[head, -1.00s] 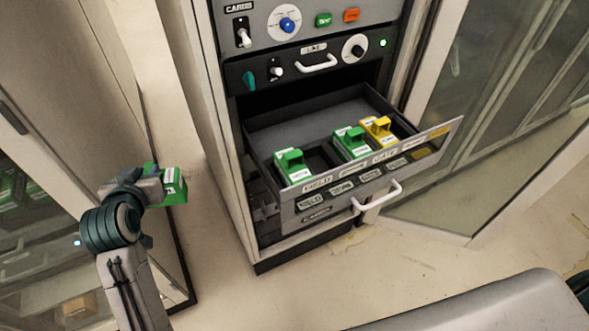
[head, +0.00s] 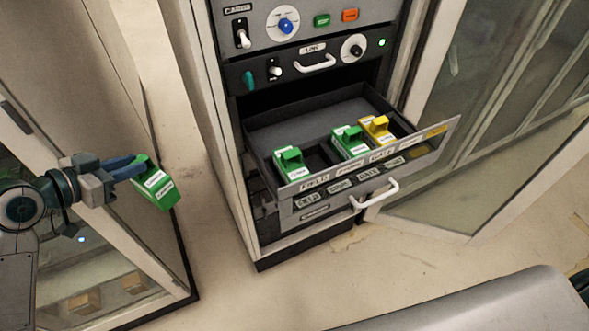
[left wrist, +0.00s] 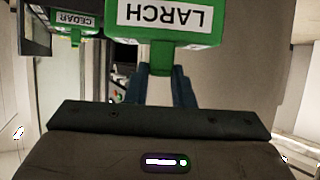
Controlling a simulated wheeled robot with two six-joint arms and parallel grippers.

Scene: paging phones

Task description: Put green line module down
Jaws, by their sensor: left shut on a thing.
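My left gripper (head: 138,166) is shut on a green line module (head: 158,187), held in the air left of the open drawer. The module's white labels face the head camera. In the left wrist view the held module (left wrist: 165,42) hangs from the blue fingers (left wrist: 168,88) and its label reads LARCH, upside down. Another green module (left wrist: 67,22), labelled CEDAR, shows beyond it at the upper left. My right gripper is not in view.
The open drawer (head: 310,175) holds a green module (head: 291,168) at left, another green one (head: 349,143) and a yellow one (head: 377,131) at right. An empty dark slot lies between the green ones. A glass-fronted cabinet (head: 150,265) stands below my left arm.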

